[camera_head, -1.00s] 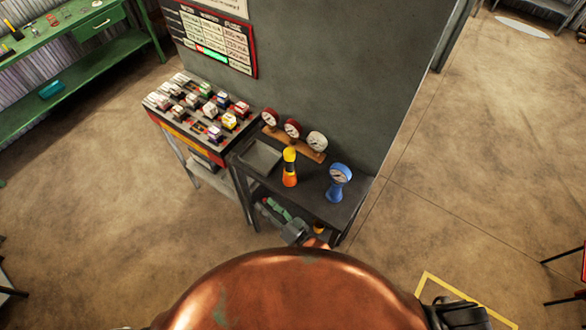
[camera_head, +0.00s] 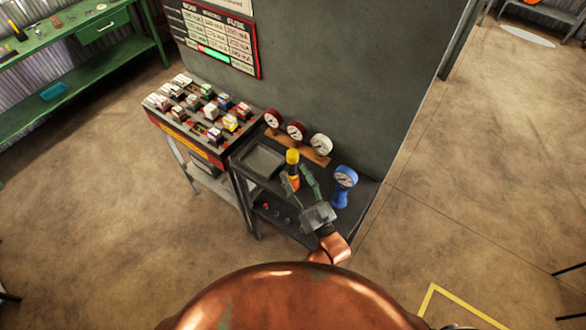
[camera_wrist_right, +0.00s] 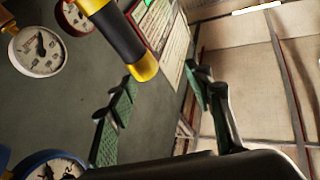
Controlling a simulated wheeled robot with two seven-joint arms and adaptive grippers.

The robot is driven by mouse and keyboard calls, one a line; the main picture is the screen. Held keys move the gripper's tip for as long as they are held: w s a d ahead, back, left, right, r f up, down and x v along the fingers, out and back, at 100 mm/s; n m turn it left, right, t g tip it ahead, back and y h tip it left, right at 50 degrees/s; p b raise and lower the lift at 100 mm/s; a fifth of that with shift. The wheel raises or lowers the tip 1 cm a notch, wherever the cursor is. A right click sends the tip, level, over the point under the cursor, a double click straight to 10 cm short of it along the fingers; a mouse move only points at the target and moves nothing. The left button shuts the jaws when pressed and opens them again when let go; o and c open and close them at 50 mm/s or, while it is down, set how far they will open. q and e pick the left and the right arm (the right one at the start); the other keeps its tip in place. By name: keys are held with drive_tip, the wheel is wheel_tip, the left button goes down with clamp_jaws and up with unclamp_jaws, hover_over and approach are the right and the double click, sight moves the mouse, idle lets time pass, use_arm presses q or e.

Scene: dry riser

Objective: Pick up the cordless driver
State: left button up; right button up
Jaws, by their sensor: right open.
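The cordless driver (camera_head: 292,156), with a yellow top, a dark band and an orange lower part, stands upright on the dark bench top (camera_head: 345,207). My right gripper (camera_head: 295,174) is open, with its green-padded fingers at the driver in the head view, partly covering its lower part. In the right wrist view the driver (camera_wrist_right: 122,38) shows as a yellow and black cylinder beyond the spread fingers (camera_wrist_right: 160,78); its end appears close to the space between them. I cannot tell if the fingers touch it. My left gripper is not in view.
A blue gauge (camera_head: 345,178) stands close right of my right gripper. An empty dark tray (camera_head: 262,160) lies left. A rack of coloured blocks (camera_head: 190,115) adjoins the bench. A grey wall (camera_head: 340,60) rises behind.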

sight(295, 172)
drive_tip(key=f+g, duration=0.1)
drive_tip(key=f, duration=0.1)
drive_tip(key=d+f+n+g+h, duration=0.1)
drive_tip(key=f, duration=0.1)
drive_tip(key=d+f+n+g, duration=0.1)
drive_tip(key=f, duration=0.1)
drive_tip(key=shift+w+d+f+h, duration=0.1)
drive_tip(key=shift+w+d+h, duration=0.1)
drive_tip(key=shift+d+h, duration=0.1)
drive_tip(key=shift+w+a+f, duration=0.1)
drive_tip(key=shift+w, duration=0.15)
drive_tip(key=x, duration=0.7)
drive_tip(key=shift+a+f, duration=0.1)
drive_tip(key=shift+f, duration=0.1)
drive_tip(key=shift+c, duration=0.7)
drive_tip(key=c, duration=1.1)
drive_tip(key=shift+r, duration=0.1)
clamp_jaws()
